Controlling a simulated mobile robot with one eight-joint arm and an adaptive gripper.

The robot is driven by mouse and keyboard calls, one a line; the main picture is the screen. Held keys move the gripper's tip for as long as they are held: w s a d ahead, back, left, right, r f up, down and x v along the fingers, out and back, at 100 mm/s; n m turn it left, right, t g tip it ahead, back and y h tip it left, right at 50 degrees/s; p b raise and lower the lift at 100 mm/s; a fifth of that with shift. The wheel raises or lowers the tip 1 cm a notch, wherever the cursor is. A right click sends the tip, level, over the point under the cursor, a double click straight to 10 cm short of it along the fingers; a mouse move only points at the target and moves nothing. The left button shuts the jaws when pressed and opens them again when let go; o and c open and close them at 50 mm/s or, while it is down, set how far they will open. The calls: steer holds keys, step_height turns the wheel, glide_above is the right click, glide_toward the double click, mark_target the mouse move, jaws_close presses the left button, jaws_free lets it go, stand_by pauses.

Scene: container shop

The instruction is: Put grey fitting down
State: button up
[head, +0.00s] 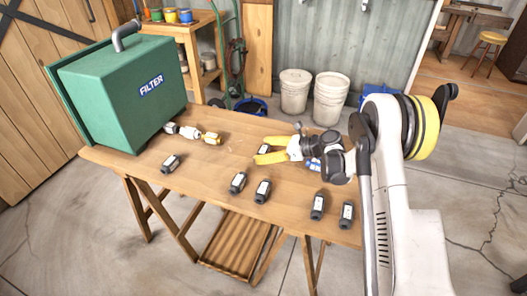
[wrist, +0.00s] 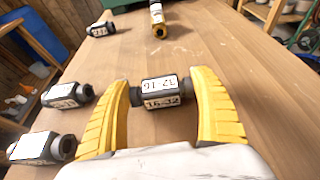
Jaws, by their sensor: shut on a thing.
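My gripper (head: 268,149) has two yellow fingers and is low over the wooden table's right half, pointing left. In the wrist view my gripper (wrist: 162,100) is shut on a dark grey fitting (wrist: 160,92) with white labels that read like 16-32. The fitting lies crosswise between the fingertips. It shows small between the fingers in the head view (head: 263,149). It is close to the tabletop; I cannot tell whether it touches. Similar grey fittings stand apart on the table, one at the left (head: 171,163) and two nearer the middle (head: 238,182) (head: 262,191).
Two more grey fittings (head: 317,205) (head: 346,214) are near the front right edge. A blue-labelled piece (head: 313,164) is beside my wrist. Bare wood lies between.

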steer(key=o, duration=1.2)
steer(key=shift+f, duration=0.1)
